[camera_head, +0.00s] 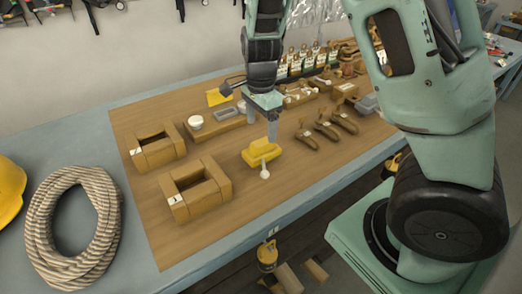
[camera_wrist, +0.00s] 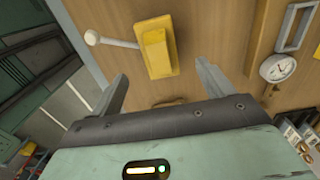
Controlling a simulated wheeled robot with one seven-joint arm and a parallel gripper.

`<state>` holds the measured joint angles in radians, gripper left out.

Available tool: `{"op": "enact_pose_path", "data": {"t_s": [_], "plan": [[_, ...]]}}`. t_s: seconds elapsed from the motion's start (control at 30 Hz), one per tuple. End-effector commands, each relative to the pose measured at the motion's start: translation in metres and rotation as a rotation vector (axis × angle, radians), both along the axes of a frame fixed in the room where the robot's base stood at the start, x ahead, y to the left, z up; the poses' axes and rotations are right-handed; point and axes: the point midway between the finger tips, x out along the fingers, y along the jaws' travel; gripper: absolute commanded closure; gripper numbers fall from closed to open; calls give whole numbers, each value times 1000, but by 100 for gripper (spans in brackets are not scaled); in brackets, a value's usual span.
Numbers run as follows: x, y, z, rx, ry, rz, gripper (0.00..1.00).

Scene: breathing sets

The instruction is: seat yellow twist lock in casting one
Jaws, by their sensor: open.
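The yellow twist lock (camera_head: 260,152) lies on the brown mat, with a white-knobbed lever (camera_head: 265,173) pointing toward the table's front edge. In the wrist view the yellow twist lock (camera_wrist: 157,50) is ahead of the fingertips, roughly centred between them, with its lever to the left. My gripper (camera_head: 262,122) is open and empty, above and just behind the lock; its spread fingers show in the wrist view (camera_wrist: 162,78). Two hollow wooden castings stand to the left, a rear one (camera_head: 140,163) and a front one (camera_head: 222,180). Their small tags are unreadable, so I cannot tell which is casting one.
A wooden block (camera_head: 232,124) with a round white dial (camera_head: 195,121) and a grey frame (camera_head: 229,114) stands behind the lock. Several dark-handled wooden pieces (camera_head: 326,130) lie to the right. A coiled rope (camera_head: 75,222) lies left. Bare mat separates lock and castings.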

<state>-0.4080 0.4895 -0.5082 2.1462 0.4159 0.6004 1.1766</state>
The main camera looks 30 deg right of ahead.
Motion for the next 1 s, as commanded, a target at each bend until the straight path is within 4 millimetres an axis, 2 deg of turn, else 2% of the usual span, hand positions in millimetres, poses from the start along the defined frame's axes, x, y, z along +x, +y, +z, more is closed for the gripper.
{"op": "enact_pose_path", "data": {"t_s": [0.1, 0.37, 0.7, 1.0], "plan": [[-1, -1, -21, 0, 4, -3, 20], [-1, -1, -40, 0, 1, -2, 20], [-2, -2, -84, 1, 2, -1, 20], [-2, -1, -88, 1, -1, 0, 20]]}}
